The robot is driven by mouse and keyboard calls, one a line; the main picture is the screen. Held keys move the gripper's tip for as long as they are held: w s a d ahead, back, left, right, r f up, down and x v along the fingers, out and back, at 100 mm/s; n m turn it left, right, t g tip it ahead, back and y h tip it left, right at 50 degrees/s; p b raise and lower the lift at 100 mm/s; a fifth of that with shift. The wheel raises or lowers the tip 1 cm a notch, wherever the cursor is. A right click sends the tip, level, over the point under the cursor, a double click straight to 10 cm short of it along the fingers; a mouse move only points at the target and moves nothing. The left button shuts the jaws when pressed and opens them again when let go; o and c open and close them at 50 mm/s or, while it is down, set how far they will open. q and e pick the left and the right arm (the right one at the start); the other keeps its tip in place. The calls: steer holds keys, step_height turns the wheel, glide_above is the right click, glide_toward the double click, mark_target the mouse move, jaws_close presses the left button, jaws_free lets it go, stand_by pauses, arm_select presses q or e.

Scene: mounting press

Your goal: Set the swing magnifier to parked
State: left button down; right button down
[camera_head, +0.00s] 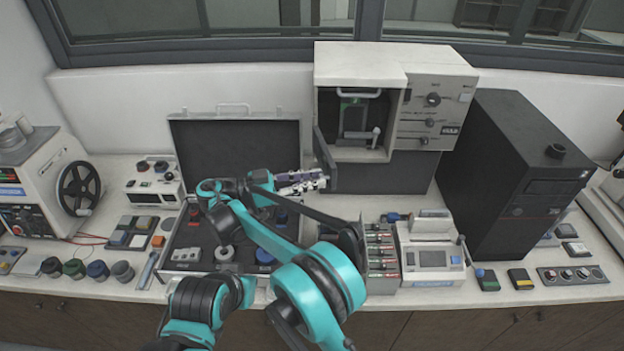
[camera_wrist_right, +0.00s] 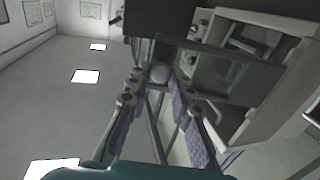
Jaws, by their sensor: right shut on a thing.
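The dark framed panel that I take to be the swing magnifier (camera_head: 325,152) stands at the left front edge of the press housing, swung out from its opening. In the right wrist view the framed panel (camera_wrist_right: 232,68) reaches right from a pale round knob (camera_wrist_right: 160,73). My right gripper (camera_head: 322,182) is at the panel's lower end in the head view. In the wrist view its two purple-padded fingers (camera_wrist_right: 160,84) are shut on the knob. The fingertips partly hide the contact. My left gripper is not in view.
The white press housing (camera_head: 361,66) has an open chamber and knobs at right. A black tower (camera_head: 518,185) stands right of it. An open black case (camera_head: 232,150) lies behind my right forearm. A handwheel machine (camera_head: 40,185) is far left. Small devices crowd the bench front.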

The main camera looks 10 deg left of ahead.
stand_by(0.4)
steer(key=c, duration=1.4)
jaws_free()
steer(key=shift+o, duration=0.2)
step_height(320, 180, up, 10)
steer(key=shift+d, duration=0.1)
